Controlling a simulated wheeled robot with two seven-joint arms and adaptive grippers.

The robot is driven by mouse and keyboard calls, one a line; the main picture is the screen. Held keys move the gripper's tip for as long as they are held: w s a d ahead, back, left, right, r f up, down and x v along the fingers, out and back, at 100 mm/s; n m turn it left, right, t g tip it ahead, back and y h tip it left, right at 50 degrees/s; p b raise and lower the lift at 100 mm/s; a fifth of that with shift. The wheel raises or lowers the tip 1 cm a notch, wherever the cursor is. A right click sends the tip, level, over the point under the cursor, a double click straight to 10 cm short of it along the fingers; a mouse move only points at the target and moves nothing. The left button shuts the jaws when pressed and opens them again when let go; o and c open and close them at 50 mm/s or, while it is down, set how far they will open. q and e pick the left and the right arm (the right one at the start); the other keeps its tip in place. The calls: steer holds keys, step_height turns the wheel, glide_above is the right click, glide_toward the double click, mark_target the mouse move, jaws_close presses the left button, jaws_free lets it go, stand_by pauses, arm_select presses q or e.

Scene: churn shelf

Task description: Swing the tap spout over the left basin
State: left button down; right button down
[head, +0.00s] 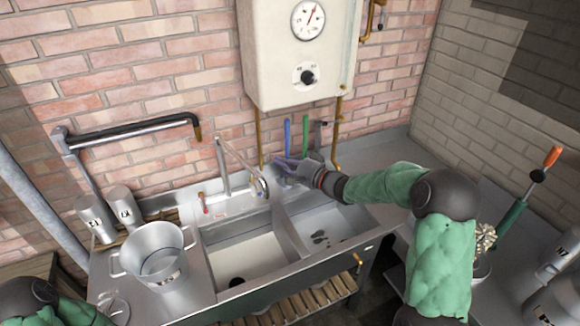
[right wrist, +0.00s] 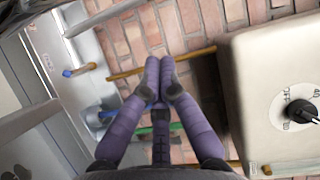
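The tap has an upright metal post (head: 223,168) behind the sink. Its thin spout (head: 240,158) slants from the post top down to the right, its end near the divider between the basins. The left basin (head: 262,250) has a dark drain and looks empty. The right basin (head: 345,219) holds several small dark pieces. My right gripper (head: 279,167) is just right of the spout's end, and contact cannot be told. In the right wrist view its purple fingertips (right wrist: 160,66) are together with nothing seen between them. My left gripper is out of view.
A metal pot (head: 155,260) and two canisters (head: 122,207) stand left of the sink. A white heater box (head: 295,50) hangs above the tap. Blue (head: 287,137) and green (head: 305,135) handles stand behind my right gripper.

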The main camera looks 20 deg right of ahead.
steer(key=w+a+f+b, duration=0.1)
steer(key=w+a, duration=0.1)
steer(key=a, duration=0.4)
steer(key=shift+w, duration=0.4)
steer(key=a, duration=0.1)
steer(key=s+a, duration=0.1)
steer(key=a, duration=0.1)
steer(key=s+a, duration=0.1)
steer(key=a, duration=0.1)
steer(key=shift+a+p, duration=0.15)
steer(key=shift+p, duration=0.15)
